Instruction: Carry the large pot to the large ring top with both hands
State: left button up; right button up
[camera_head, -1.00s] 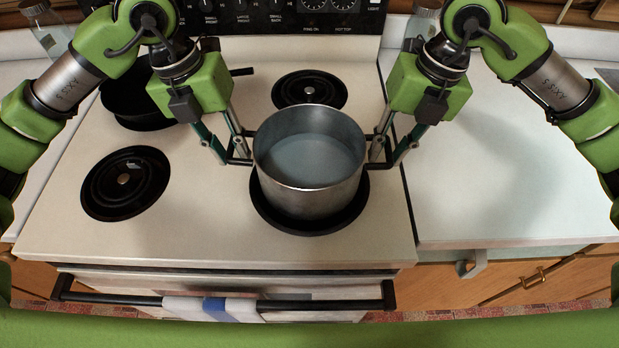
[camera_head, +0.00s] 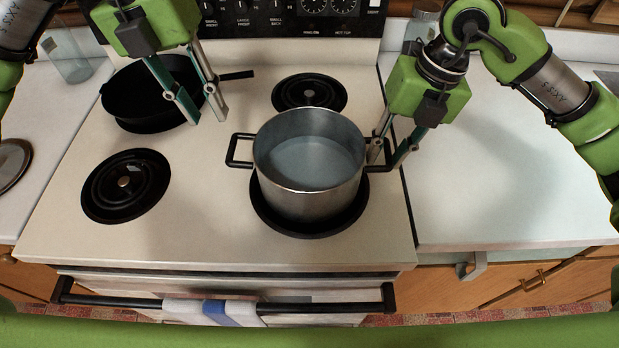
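The large pot (camera_head: 308,190) is a steel pot with two black side handles. It stands upright on the front right ring top (camera_head: 325,231), a black round burner mostly hidden under it. My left gripper (camera_head: 206,118) is up and to the left of the pot, clear of its left handle (camera_head: 238,152). Its fingers are apart and empty, above the stove by the black pan. My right gripper (camera_head: 387,158) is at the pot's right handle, with its fingers on either side of the handle bar. Whether they press on it is hard to see.
A black pan (camera_head: 150,108) sits on the back left burner, its handle pointing right. The front left ring (camera_head: 125,185) and back right ring (camera_head: 309,91) are bare. A white counter (camera_head: 500,160) lies clear at right. A glass jar (camera_head: 69,62) and a lid (camera_head: 12,163) are at left.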

notch_tip(320, 180, up, 12)
jog(key=d, duration=0.2)
jog(key=shift+d+f, duration=0.15)
jog(key=shift+d, duration=0.05)
dwell(0.7)
